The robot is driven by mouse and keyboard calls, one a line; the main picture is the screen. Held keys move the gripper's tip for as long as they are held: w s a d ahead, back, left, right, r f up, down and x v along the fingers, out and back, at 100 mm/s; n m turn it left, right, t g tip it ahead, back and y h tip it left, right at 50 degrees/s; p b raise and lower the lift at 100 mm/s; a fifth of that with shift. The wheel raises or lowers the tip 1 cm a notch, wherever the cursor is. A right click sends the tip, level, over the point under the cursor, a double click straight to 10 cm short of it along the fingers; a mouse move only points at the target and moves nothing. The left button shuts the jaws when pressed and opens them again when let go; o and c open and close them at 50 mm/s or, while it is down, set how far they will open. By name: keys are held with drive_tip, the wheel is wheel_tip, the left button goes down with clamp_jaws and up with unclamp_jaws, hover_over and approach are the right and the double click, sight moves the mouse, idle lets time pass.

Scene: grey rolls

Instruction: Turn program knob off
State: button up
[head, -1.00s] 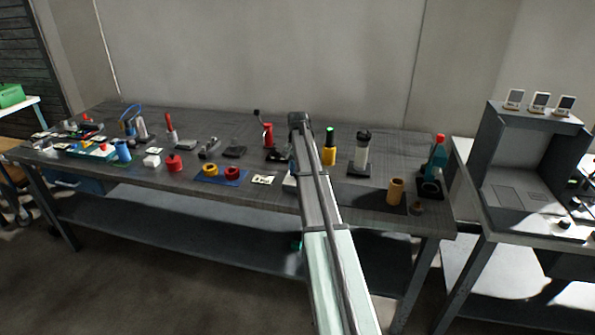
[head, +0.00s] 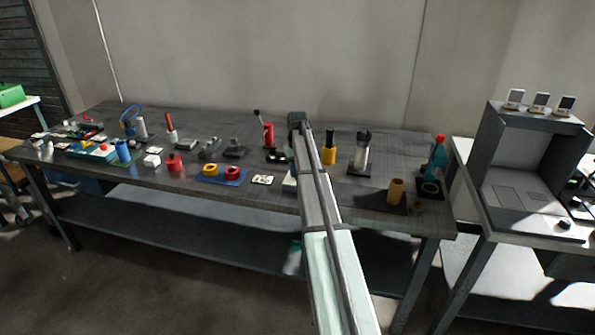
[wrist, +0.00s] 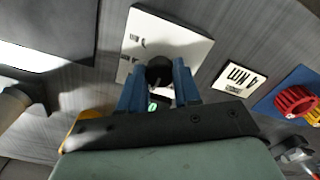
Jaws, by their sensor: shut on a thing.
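In the wrist view a black round knob (wrist: 159,71) sits on a white plate (wrist: 170,42) with dark markings. My gripper (wrist: 160,85) has its two blue fingers on either side of the knob and is shut on it. A small green mark shows just below the knob, between the fingers. The plate's lower part is hidden by the gripper. In the head view my arm hides the knob and my fingers; a sliver of the pale plate (head: 289,186) shows left of the arm.
Beside the plate lie a card reading "4 Nm" (wrist: 239,78) and a blue base with red and yellow knobs (wrist: 296,100). In the head view a yellow-and-black cylinder (head: 329,150), a clear container (head: 361,152) and an orange cylinder (head: 396,191) stand right of my arm.

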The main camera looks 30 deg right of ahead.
drive_tip(key=shift+n, duration=0.3)
drive_tip(key=o, duration=1.1)
drive_tip(key=shift+c, duration=0.2)
drive_tip(key=shift+r, duration=0.1)
wheel_tip(320, 180, up, 14)
drive_tip(key=shift+f, duration=0.2)
